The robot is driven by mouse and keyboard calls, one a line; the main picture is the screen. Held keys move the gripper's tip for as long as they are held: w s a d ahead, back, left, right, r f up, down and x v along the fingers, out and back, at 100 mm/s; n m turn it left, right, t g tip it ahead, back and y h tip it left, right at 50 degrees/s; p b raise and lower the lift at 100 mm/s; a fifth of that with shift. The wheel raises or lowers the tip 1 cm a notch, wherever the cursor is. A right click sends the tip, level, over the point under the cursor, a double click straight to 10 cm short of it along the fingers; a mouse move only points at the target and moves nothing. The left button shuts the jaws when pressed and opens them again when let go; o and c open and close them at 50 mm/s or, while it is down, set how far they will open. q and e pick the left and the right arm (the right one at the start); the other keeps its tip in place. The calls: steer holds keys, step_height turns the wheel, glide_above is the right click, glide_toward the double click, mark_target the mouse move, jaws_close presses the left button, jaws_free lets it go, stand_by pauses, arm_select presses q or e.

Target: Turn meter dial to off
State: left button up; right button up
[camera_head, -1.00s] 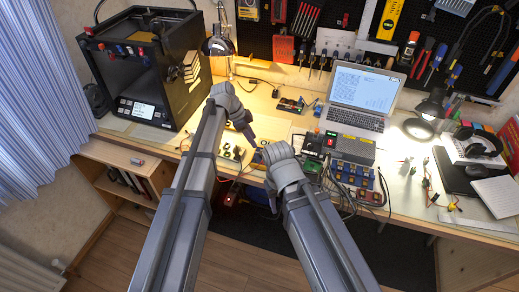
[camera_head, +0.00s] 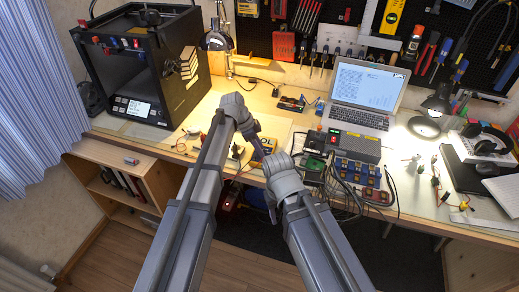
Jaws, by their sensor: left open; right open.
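A small yellow item with dark lettering (camera_head: 268,144) lies near the bench's front edge, partly hidden by my grippers. It may be the meter, but I cannot make out its dial or its setting. My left gripper (camera_head: 257,148) points down just left of the yellow item and is open. I cannot tell whether it touches the item. My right gripper (camera_head: 274,203) is lower, by the front edge of the bench, and is open. Its fingers are small and mostly hidden by its own wrist.
A black 3D printer (camera_head: 150,70) stands at the left of the wooden bench (camera_head: 205,112). Grey and blue boxes with cables (camera_head: 355,168) crowd the right side. A small shelf (camera_head: 125,165) is below left.

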arm_select(q)
jaws_close()
stand_by(0.5)
steer(key=n, duration=0.1)
steer(key=n+t, duration=0.1)
steer(key=n, duration=0.2)
steer(key=shift+s+y, duration=0.3)
steer(key=n+t, duration=0.1)
steer(key=n, duration=0.1)
steer(key=n+t+y, duration=0.1)
steer(key=n, duration=0.1)
steer(key=shift+s+d, duration=0.1)
steer(key=shift+d, duration=0.05)
steer(key=n, duration=0.2)
steer(key=n+y, duration=0.1)
steer(key=n, duration=0.2)
steer(key=shift+d+n+t+y, duration=0.25)
steer(key=shift+n+t+y, duration=0.15)
steer(key=shift+d+n+y, duration=0.1)
steer(key=shift+n+y, duration=0.7)
steer(key=shift+n, duration=1.3)
